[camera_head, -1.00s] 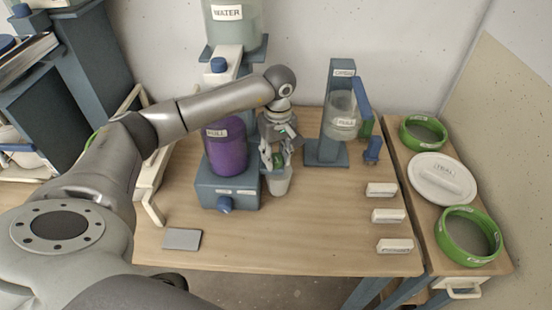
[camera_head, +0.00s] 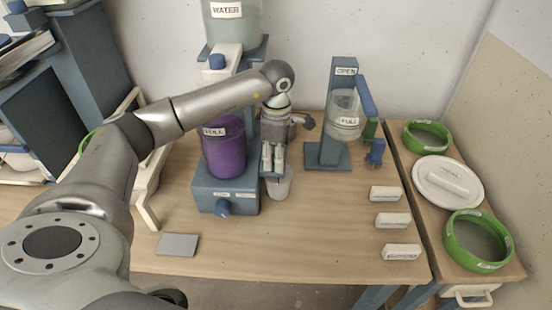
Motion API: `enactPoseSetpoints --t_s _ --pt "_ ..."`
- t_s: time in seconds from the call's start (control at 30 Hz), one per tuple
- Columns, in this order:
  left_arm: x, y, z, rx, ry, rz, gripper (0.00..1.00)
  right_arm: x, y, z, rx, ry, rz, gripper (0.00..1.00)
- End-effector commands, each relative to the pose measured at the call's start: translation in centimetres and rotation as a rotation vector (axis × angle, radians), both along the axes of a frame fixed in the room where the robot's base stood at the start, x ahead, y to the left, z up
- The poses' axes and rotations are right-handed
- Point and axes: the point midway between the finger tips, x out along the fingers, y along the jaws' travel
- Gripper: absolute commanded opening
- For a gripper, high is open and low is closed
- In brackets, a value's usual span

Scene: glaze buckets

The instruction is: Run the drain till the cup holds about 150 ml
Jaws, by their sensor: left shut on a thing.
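A purple vessel (camera_head: 224,157) labelled FULL sits on that base. The drain outlet is hidden behind the gripper. My right gripper is out of view.
A water tank (camera_head: 231,25) stands at the back. A blue stand (camera_head: 329,154) holds a clear vessel (camera_head: 344,118) right of my gripper. White label blocks (camera_head: 393,221), green rings (camera_head: 465,256) and a white lid (camera_head: 430,178) lie right. The front middle table is clear.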

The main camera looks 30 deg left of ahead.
Motion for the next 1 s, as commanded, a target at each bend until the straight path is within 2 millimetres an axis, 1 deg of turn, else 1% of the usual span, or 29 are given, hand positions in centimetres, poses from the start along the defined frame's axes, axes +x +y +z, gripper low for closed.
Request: enactPoseSetpoints --t_s 0.1,0.33,0.9,0.93,1.0 --pt "0.07 0.07 0.07 0.000 -0.003 0.069 0.10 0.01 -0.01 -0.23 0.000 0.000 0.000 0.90" --pt "0.07 0.09 0.11 0.001 -0.004 0.154 0.10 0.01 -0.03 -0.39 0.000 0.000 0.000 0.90" --pt "0.09 0.10 0.16 0.000 -0.004 0.185 0.10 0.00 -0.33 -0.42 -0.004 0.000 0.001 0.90" --pt "0.09 0.10 0.16 0.000 -0.004 0.185 0.36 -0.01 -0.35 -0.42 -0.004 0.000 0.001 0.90" --pt "0.09 0.10 0.15 0.000 -0.004 0.185 0.45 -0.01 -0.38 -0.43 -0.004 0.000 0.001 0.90"
